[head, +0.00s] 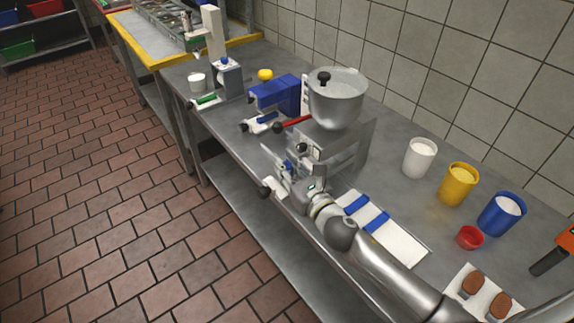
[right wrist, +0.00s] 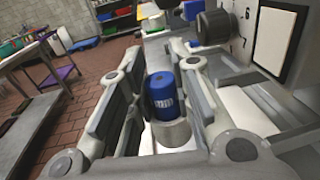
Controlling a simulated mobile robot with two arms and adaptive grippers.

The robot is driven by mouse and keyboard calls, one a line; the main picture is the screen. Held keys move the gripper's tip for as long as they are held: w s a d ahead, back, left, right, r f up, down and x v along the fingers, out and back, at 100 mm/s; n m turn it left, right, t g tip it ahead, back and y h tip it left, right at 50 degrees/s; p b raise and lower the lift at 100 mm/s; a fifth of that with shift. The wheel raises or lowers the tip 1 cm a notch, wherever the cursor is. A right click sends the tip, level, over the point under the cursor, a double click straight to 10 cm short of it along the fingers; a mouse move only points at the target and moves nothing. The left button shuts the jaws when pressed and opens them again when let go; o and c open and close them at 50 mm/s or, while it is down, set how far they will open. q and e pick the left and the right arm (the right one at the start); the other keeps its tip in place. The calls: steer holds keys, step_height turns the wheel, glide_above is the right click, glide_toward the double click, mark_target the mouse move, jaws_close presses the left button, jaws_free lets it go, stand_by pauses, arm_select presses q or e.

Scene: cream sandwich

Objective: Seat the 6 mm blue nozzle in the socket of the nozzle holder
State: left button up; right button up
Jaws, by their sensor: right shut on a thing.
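My right gripper (head: 292,180) is in front of the steel hopper machine, at the bench's front edge. In the right wrist view its two fingers (right wrist: 160,105) stand on either side of a blue nozzle (right wrist: 165,95) with small white print, and they are shut on it. The nozzle looks roughly upright in this view. A grey metal cylinder (right wrist: 172,133) shows at the nozzle's near end; I cannot tell whether it is part of the nozzle or the holder's socket. The nozzle holder cannot be clearly made out. My left gripper is not in view.
The hopper machine (head: 338,98) stands close behind the gripper; its dark knob (right wrist: 213,27) is near the fingers. A white tray (head: 408,246) with blue pieces lies right of it. White (head: 419,158), yellow (head: 458,184) and blue (head: 502,213) tubs stand further right.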

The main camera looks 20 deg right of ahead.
steer(key=shift+f, duration=0.1)
steer(key=o, duration=0.6)
steer(key=shift+o, duration=0.2)
steer(key=shift+s+d, duration=0.1)
steer(key=shift+s, duration=0.2)
steer(key=b+v, duration=0.2)
steer(key=v, duration=0.9)
steer(key=shift+s+b, duration=0.2)
steer(key=shift+b, duration=0.1)
